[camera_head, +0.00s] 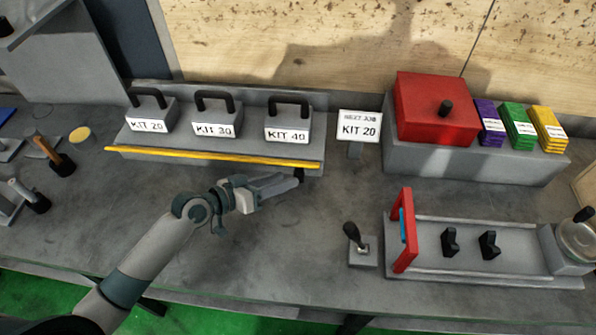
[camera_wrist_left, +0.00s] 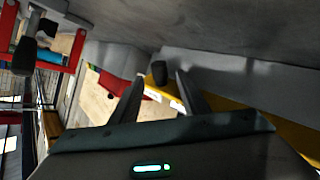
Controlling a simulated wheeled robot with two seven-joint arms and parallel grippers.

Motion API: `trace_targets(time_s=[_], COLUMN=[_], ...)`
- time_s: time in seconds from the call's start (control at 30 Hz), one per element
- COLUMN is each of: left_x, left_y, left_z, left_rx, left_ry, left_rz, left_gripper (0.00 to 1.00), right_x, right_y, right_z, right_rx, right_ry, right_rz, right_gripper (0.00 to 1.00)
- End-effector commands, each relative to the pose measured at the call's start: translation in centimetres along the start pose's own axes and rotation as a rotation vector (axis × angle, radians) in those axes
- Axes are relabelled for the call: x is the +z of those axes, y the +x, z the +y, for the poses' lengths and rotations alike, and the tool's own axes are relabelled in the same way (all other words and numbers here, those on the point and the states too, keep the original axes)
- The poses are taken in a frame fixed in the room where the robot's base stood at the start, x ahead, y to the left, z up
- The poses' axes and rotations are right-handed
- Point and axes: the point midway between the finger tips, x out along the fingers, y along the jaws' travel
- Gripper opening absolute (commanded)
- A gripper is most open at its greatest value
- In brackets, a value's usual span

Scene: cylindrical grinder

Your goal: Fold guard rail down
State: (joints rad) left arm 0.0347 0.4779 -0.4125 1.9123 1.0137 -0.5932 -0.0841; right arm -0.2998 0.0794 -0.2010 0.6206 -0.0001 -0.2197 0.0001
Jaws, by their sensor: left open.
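The yellow guard rail (camera_head: 215,157) runs along the front edge of the grey shelf (camera_head: 118,137), in front of the kit blocks. It also shows at the right of the left wrist view (camera_wrist_left: 285,128). A small black knob (camera_head: 299,174) sits at the rail's right end. My left gripper (camera_head: 291,181) is open and empty at that end, its fingers pointing right, close to the knob. In the left wrist view the knob (camera_wrist_left: 160,72) appears between and slightly beyond the two fingertips (camera_wrist_left: 158,82); I cannot tell whether they touch it. My right gripper is not in view.
Blocks KIT 20 (camera_head: 148,114), KIT 30 (camera_head: 215,117) and KIT 40 (camera_head: 288,125) stand behind the rail. A KIT 20 sign (camera_head: 358,127), a joystick (camera_head: 356,240) and a red-ended fixture (camera_head: 404,232) stand to the right. The bench below the rail is mostly clear.

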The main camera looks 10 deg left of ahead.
Motion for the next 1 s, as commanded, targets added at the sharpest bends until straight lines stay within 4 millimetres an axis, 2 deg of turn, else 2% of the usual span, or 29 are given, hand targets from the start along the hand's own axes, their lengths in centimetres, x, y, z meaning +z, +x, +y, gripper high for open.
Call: trace_targets(time_s=[0.2, 0.4, 0.8, 0.83, 1.0], left_x=[-0.2, -0.1, 0.0, 0.0, 0.0], left_y=[3.6, 5.6, 6.2, 6.2, 6.2], left_z=[0.2, 0.1, 0.0, 0.0, 0.0], left_rx=[0.001, 0.001, 0.000, 0.000, 0.000], left_ry=[-0.002, -0.002, 0.001, 0.001, 0.001], left_rz=[0.001, 0.000, 0.000, 0.000, 0.000], left_gripper=[0.41, 0.41, 0.41, 0.39, 0.00], right_x=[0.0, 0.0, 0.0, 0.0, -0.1], right_y=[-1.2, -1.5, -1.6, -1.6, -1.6], right_z=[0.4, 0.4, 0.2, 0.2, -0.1], right_rx=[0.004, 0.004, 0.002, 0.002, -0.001], right_ry=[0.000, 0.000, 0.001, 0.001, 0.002], right_rz=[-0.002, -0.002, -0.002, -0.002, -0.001], right_gripper=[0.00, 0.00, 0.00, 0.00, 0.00])
